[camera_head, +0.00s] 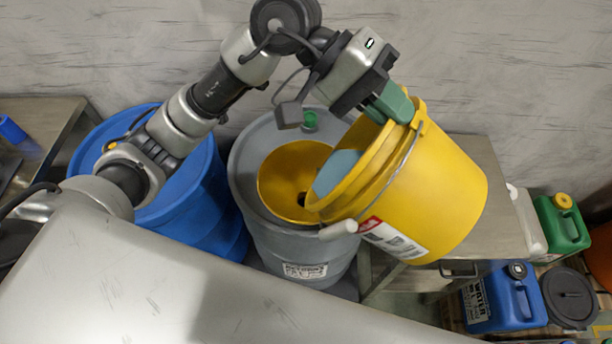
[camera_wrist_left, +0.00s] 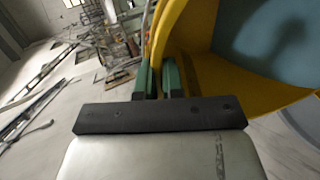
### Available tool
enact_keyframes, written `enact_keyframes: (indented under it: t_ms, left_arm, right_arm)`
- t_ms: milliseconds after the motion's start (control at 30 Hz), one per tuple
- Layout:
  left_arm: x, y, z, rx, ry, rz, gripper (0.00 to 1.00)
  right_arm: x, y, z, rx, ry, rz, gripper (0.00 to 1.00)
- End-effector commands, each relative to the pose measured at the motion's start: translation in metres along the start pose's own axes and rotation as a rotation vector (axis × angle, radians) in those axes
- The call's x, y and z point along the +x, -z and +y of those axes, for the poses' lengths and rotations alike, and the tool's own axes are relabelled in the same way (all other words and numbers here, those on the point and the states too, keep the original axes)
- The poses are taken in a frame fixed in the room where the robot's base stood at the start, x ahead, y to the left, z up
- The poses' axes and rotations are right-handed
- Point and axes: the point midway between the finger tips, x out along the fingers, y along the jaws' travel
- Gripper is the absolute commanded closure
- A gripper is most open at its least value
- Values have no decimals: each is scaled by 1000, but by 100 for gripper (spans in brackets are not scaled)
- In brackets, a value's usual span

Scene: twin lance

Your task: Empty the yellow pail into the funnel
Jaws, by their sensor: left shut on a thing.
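The yellow pail (camera_head: 440,190) is tilted well over to the left, its mouth facing the yellow funnel (camera_head: 285,178). Blue-grey contents show inside the pail's mouth, and also in the left wrist view (camera_wrist_left: 265,35). The funnel sits on top of a grey drum (camera_head: 255,150); its dark hole is visible, and the pail's lower rim overlaps its right side. I cannot tell whether rim and funnel touch. My left gripper (camera_head: 394,104) is shut on the pail's upper rim, with green fingers on the yellow wall (camera_wrist_left: 172,78). My right gripper is not in view.
A blue drum (camera_head: 205,205) stands left of the grey drum. A metal table (camera_head: 490,165) stands behind the pail at right. A blue water canister (camera_head: 505,300), a green canister (camera_head: 562,225) and a dark lidded bucket (camera_head: 570,297) are at lower right. A wall is behind.

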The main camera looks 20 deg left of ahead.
Motion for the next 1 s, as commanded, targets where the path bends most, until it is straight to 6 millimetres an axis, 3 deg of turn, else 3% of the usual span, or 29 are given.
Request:
enact_keyframes:
  t_ms: [1000]
  left_arm:
    - [-6, 0, 2, 4, -31, 3, 100]
  right_arm:
    - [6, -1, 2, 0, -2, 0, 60]
